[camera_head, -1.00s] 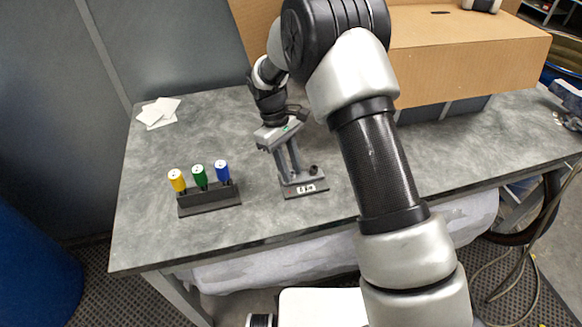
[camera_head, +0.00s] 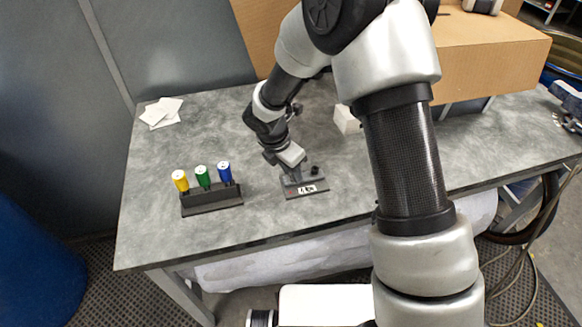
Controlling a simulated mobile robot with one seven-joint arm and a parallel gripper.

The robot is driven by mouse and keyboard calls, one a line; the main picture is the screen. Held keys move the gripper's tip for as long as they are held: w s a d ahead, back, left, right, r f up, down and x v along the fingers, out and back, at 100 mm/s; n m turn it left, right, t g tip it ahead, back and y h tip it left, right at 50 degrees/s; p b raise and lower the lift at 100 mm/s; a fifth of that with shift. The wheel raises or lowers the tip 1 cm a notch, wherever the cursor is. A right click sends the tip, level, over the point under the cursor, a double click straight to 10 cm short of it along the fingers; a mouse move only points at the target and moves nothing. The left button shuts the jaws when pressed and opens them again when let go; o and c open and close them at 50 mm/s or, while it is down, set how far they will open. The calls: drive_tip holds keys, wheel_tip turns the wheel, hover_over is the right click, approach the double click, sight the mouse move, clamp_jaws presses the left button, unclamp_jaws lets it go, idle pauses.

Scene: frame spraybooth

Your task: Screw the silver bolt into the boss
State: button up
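My gripper (camera_head: 291,174) points down over the left part of a small grey base plate (camera_head: 308,189) with a white label. Its fingers reach close to the plate; I cannot tell whether they touch it, or whether they are open or shut. A short black round piece (camera_head: 314,170) stands on the plate just right of the gripper; I cannot tell if it is the boss. I cannot make out the silver bolt; the gripper and wrist hide the plate's left side.
A black rack (camera_head: 212,201) left of the plate holds yellow (camera_head: 180,181), green (camera_head: 203,177) and blue (camera_head: 225,173) handled tools. White papers (camera_head: 161,112) lie at the back left. A cardboard box (camera_head: 490,55) and a pale block (camera_head: 347,119) stand behind. The grey table (camera_head: 150,220) is clear in front.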

drive_tip(key=n+p, duration=0.1)
drive_tip(key=n, duration=0.2)
drive_tip(key=shift+s+d+r+n+t+y, duration=0.1)
drive_tip(key=shift+n+t+y, duration=0.2)
drive_tip(key=shift+n+y, duration=0.1)
drive_tip(key=n+p, duration=0.1)
drive_tip(key=n, duration=0.1)
drive_tip(key=shift+d+r+n+y, duration=0.1)
drive_tip(key=shift+n+y, duration=0.2)
drive_tip(key=shift+y, duration=0.1)
drive_tip(key=shift+f+n+p, duration=0.2)
drive_tip(key=shift+n+p, duration=0.2)
drive_tip(key=shift+n, duration=0.4)
clamp_jaws()
drive_tip(key=shift+a+f+m+b, duration=0.1)
drive_tip(key=shift+m+b, duration=0.2)
drive_tip(key=shift+m, duration=0.3)
drive_tip(key=shift+a+f+m+b, duration=0.1)
drive_tip(key=shift+m+b, duration=0.15)
drive_tip(key=shift+m, duration=0.35)
drive_tip(key=shift+r+m+h, duration=0.2)
drive_tip(key=shift+m+h, duration=0.2)
drive_tip(key=shift+m, duration=0.8)
